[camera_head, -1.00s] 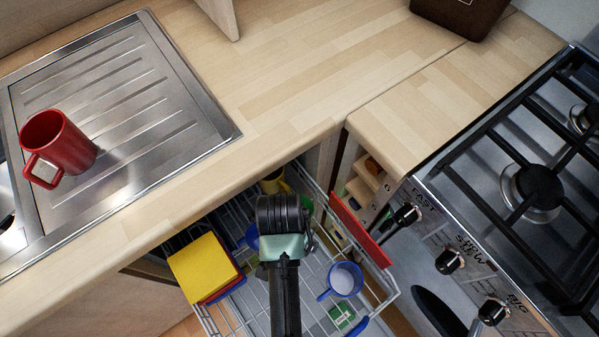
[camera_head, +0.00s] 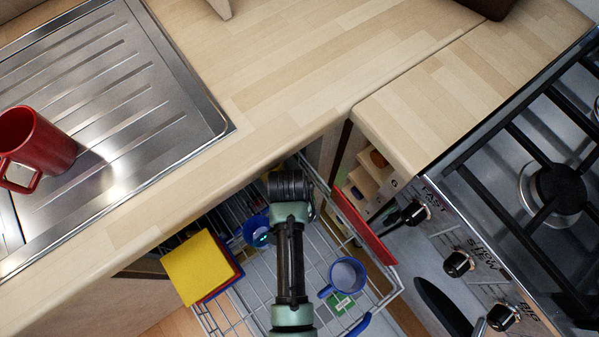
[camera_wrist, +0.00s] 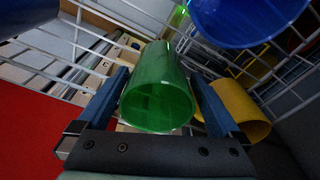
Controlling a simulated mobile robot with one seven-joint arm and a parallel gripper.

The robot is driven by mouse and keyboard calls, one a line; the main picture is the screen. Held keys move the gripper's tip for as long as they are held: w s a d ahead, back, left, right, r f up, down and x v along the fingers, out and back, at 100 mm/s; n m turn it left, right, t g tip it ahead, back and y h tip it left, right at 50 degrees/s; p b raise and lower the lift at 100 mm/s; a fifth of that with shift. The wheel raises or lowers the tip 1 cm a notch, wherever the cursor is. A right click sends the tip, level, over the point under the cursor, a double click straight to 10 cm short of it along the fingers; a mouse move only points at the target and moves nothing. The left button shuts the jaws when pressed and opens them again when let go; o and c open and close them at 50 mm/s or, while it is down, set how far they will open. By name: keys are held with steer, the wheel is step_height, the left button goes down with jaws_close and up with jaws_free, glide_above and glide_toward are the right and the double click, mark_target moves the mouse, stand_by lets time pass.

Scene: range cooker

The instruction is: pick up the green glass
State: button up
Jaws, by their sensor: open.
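The green glass (camera_wrist: 158,88) shows in the wrist view, its open rim facing the camera. My gripper (camera_wrist: 160,90) is open, with one blue finger on the left of the glass and one on the right. The glass stands between the fingers; I cannot tell whether either finger touches it. In the head view my arm reaches down into the wire basket, and the green glass and my fingertips are hidden behind my arm.
The wire basket (camera_head: 262,292) also holds a blue mug (camera_head: 346,276), yellow and red boards (camera_head: 200,268) and a blue cup (camera_wrist: 245,18). A yellow cup (camera_wrist: 242,108) lies right of the glass. The worktop overhangs the basket; the cooker stands right.

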steer(key=f, duration=0.2)
steer(key=f+b, duration=0.1)
steer(key=f, duration=0.1)
steer(key=shift+w+d, duration=0.35)
steer(key=c, duration=1.3)
steer(key=shift+c, duration=0.3)
steer(key=shift+r, duration=0.15)
